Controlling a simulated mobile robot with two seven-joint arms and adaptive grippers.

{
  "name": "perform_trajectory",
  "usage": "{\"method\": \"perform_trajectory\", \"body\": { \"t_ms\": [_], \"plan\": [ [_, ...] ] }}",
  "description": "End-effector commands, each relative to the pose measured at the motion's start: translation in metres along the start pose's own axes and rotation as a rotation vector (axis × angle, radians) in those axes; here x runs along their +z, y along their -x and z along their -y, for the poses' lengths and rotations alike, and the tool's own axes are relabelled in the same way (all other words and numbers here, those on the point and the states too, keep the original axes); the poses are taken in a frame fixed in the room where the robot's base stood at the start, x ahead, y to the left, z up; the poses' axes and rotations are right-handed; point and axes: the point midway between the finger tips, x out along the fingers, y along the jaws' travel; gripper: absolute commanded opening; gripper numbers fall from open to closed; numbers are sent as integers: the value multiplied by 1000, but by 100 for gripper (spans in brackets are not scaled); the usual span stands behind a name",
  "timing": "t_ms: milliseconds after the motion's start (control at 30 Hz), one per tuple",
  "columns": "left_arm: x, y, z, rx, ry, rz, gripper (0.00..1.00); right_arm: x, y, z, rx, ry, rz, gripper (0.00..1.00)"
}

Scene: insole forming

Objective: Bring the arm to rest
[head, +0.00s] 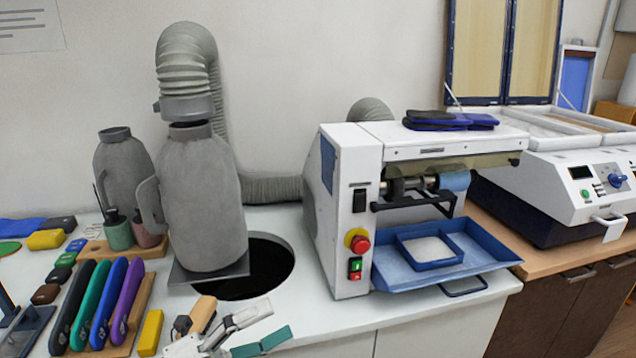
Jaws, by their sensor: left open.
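My left gripper (268,324) shows at the bottom edge, left of the middle, over the front of the white worktop. Most of my left arm is out of the picture. My right gripper is not in view.
Near the gripper are a tan-handled tool (202,313), a yellow block (150,332) and a rack of coloured handles (97,305). Behind are a round hole (268,268), a grey canister (200,200) and a white machine (345,210) with a blue tray (395,275).

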Motion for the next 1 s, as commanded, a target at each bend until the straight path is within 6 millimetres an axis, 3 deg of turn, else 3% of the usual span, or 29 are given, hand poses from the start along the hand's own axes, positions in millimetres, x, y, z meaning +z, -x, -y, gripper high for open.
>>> {"method": "perform_trajectory", "body": {
  "t_ms": [133,233,367,500,600,733,833,1000],
  "plan": [
    [19,36,-57,37,433,370,93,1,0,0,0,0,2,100],
    [17,78,-108,74,723,618,93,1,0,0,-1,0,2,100],
    [-12,138,-169,122,1047,899,93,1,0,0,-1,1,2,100],
    [-63,195,-218,167,1328,1149,93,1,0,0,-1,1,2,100],
    [-99,226,-240,193,1471,1285,93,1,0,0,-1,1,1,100],
    [-132,250,-254,212,1587,1396,93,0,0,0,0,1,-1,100],
    [-144,258,-258,219,1627,1435,93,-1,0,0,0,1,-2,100],
    [-146,260,-259,222,1635,1443,93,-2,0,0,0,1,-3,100]
  ]
}}
